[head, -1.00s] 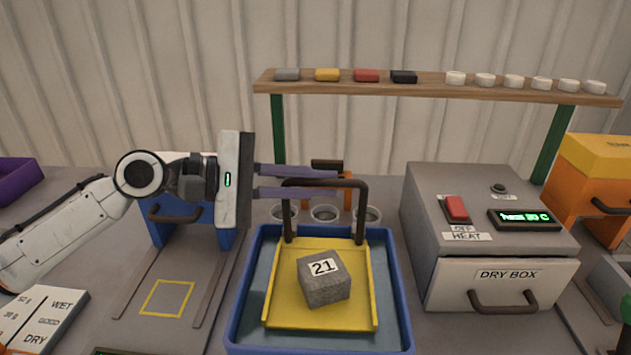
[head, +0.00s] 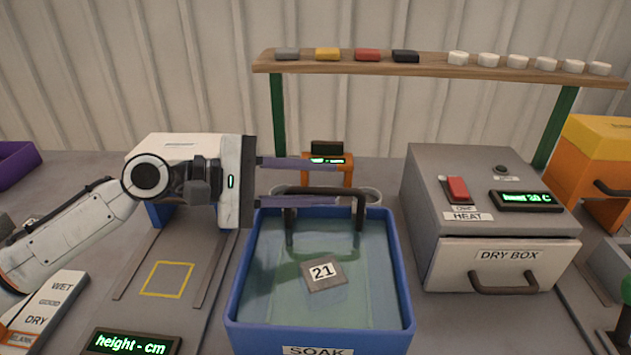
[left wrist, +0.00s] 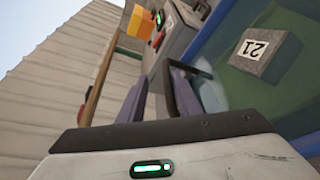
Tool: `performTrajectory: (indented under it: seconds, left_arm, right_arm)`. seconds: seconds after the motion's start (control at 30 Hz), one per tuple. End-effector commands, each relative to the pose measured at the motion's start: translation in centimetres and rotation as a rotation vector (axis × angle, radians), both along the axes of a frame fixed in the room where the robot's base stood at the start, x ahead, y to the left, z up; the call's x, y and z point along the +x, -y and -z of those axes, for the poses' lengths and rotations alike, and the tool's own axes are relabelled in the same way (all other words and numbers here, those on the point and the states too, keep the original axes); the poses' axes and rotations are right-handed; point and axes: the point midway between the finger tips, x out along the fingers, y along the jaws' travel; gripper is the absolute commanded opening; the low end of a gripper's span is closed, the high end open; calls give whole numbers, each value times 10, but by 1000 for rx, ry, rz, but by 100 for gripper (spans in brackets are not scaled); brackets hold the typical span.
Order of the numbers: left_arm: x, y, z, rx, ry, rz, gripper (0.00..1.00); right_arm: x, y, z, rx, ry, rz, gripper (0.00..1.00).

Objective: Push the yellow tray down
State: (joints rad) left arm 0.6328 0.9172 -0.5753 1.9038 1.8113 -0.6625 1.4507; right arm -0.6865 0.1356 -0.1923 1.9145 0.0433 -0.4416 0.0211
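The blue SOAK tub (head: 236,300) holds greenish water. The yellow tray's plate is under the water and its colour is hardly distinct. Its dark handle (head: 361,212) stands above the water. The grey block (head: 324,288) marked 21 shows its top at the surface, its lower part blurred by water; the left wrist view shows it too (left wrist: 268,55). My left gripper (head: 336,182) is open, its two purple fingers apart at the handle's top bar. The lower finger overlaps the bar in the head view; I cannot tell whether they touch. My right gripper is not in view.
The grey DRY BOX (head: 510,262) with a red switch stands right of the tub. A wooden shelf (head: 430,67) with small coloured blocks and white discs is behind. A height display (head: 130,344) and a yellow-outlined square (head: 167,279) lie to the left.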

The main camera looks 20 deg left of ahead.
Motion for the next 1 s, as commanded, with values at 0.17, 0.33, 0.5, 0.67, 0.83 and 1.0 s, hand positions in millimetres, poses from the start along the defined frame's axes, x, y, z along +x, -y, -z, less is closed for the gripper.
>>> performTrajectory:
  seconds: [0.17,0.33,0.5,0.67,0.83,1.0]
  left_arm:
    - [-1,-4,-2,-3,3,-3,29]
    - [-13,-26,-5,0,2,-6,29]
    - [-30,-57,-10,1,0,-6,29]
    - [-42,-77,-16,1,-2,-4,29]
    - [-48,-87,-21,0,0,-2,29]
    - [-50,-88,-22,-1,0,1,29]
  right_arm:
    - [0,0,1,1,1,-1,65]
    - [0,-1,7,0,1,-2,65]
    - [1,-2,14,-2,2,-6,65]
    - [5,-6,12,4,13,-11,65]
    - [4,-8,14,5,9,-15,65]
    - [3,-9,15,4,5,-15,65]
